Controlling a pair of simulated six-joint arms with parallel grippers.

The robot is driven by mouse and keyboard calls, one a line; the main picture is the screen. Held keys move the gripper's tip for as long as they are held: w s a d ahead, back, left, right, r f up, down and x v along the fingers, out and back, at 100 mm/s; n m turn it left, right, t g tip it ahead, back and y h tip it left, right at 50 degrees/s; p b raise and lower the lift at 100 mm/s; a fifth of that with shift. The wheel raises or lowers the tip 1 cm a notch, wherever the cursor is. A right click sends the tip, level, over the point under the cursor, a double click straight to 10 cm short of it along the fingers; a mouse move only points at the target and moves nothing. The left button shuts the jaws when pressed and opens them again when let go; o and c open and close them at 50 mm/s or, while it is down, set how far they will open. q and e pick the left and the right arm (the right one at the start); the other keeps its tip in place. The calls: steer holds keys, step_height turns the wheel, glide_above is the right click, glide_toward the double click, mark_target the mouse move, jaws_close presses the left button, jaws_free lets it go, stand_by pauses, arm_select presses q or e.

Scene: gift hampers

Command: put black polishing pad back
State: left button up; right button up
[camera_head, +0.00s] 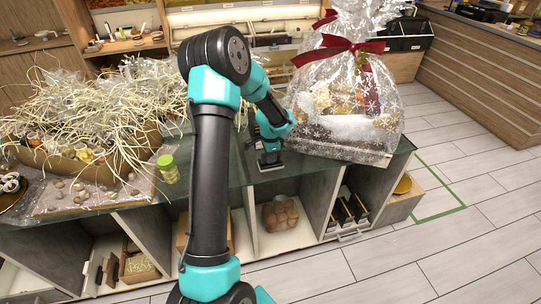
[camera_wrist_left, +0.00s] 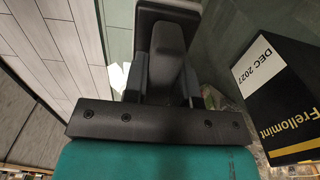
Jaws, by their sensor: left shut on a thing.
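My left gripper (camera_head: 270,155) reaches down to the dark glass counter top, just left of the wrapped hamper. In the left wrist view the gripper (camera_wrist_left: 167,85) is shut on a dark grip-shaped piece with a wider black part beyond it, which appears to be the black polishing pad (camera_wrist_left: 168,18). In the head view the pad is too small and dark to tell apart from the fingers. Whether it touches the counter cannot be told. My right gripper is not in view.
A clear-wrapped hamper (camera_head: 345,100) with a red bow stands close right. A black box marked Frellomint (camera_wrist_left: 283,95) is near the gripper in the wrist view. Straw-filled goods (camera_head: 90,110) and a green-lidded jar (camera_head: 168,170) are left. Shelves below hold black boxes (camera_head: 349,207).

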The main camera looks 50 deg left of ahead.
arm_select(q)
steer(key=shift+f, duration=0.15)
stand_by(0.4)
steer(key=o, duration=1)
steer(key=shift+c, duration=0.2)
step_height(320, 180, up, 18)
steer(key=shift+f, duration=0.25)
steer(key=shift+f, duration=0.1)
stand_by(0.5)
